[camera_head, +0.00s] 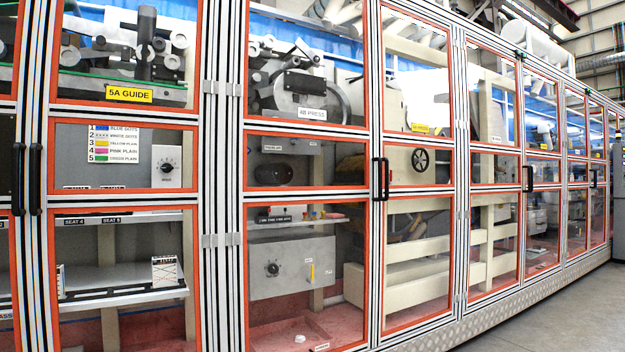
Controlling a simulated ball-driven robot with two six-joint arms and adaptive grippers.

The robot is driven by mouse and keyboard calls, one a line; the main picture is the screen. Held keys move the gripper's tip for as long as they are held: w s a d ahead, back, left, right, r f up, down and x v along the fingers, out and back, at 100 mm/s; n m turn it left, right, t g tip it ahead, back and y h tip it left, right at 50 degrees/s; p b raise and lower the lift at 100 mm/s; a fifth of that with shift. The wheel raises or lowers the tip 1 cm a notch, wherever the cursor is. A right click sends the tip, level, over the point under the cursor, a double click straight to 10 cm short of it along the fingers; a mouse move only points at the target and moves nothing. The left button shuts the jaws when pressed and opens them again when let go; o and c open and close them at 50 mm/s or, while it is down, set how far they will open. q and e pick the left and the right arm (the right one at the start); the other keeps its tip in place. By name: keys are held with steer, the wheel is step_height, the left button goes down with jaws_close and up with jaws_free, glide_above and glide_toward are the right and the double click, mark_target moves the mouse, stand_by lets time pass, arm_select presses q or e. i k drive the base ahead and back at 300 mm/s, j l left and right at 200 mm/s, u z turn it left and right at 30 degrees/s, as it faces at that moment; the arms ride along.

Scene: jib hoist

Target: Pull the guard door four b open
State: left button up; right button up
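A glazed guard door (308,131) with orange-edged panes and a striped metal frame stands shut left of centre. A "4B PRESS" label (312,114) shows in its upper pane. A black vertical handle (377,179) is on its right edge, close beside the handle (386,179) of the neighbouring door. Hinges (222,240) show along its left side. Through the panes I see press machinery and a grey box with a dial (291,268). Neither of my grippers is in view.
Another shut door with a "5A GUIDE" label (130,94) is at the left, with two handles (26,184) at the far left edge. More shut doors recede to the right, one with a handle (528,179). Bare floor (570,312) is open at the lower right.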

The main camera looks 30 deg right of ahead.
mark_target(243, 124)
steer(key=i+l, duration=0.35)
steer(key=l, duration=0.15)
steer(key=i+l, duration=0.35)
steer(key=l, duration=0.15)
steer(key=z, duration=0.05)
